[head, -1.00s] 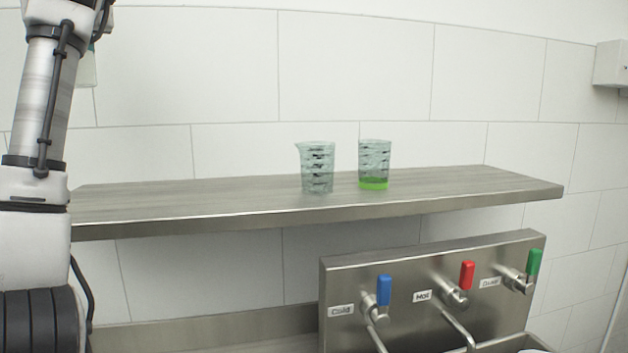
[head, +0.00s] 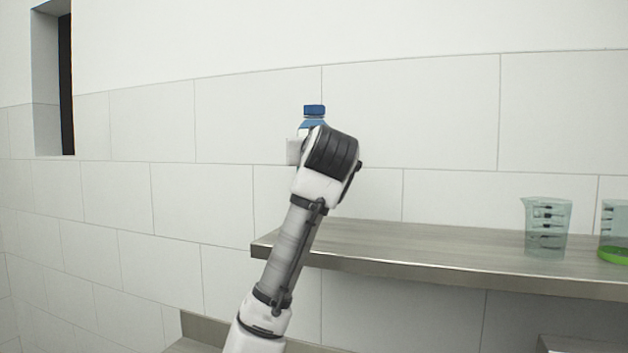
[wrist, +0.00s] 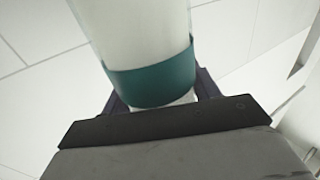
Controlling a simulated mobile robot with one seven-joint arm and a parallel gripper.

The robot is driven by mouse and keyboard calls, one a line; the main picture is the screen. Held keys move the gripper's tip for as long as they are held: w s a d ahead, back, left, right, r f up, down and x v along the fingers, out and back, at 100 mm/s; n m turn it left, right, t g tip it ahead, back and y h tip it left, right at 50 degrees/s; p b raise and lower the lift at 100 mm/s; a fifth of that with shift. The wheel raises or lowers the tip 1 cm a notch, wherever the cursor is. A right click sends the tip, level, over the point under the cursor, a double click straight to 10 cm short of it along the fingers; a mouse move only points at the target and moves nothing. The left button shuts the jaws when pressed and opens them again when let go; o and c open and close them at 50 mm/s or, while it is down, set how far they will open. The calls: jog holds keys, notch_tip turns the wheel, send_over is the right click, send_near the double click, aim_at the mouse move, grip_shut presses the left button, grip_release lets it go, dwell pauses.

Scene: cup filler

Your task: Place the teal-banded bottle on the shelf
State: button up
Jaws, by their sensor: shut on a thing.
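The teal-banded bottle (wrist: 150,72) fills the upper middle of the wrist view, with a white body and a teal band. My gripper (wrist: 160,97) is shut on it, with dark fingers on both sides near the band. In the head view a bottle with a blue cap (head: 314,111) shows above my wrist, seemingly this same bottle; its lower part and my fingers are hidden behind my wrist. The grey shelf (head: 420,243) runs from the middle to the right edge. The bottle is higher than the shelf, near its left end; its depth over it is unclear.
A clear beaker (head: 547,228) stands on the right part of the shelf. A beaker with green at its base (head: 613,250) is beside it, cut by the picture edge. The shelf's left part looks bare. A tiled wall (head: 440,110) is behind.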

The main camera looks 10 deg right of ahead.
jog(key=shift+f+p, duration=0.5)
jog(key=shift+f, duration=2.45)
jog(key=shift+f, duration=0.15)
jog(key=o, duration=1.5)
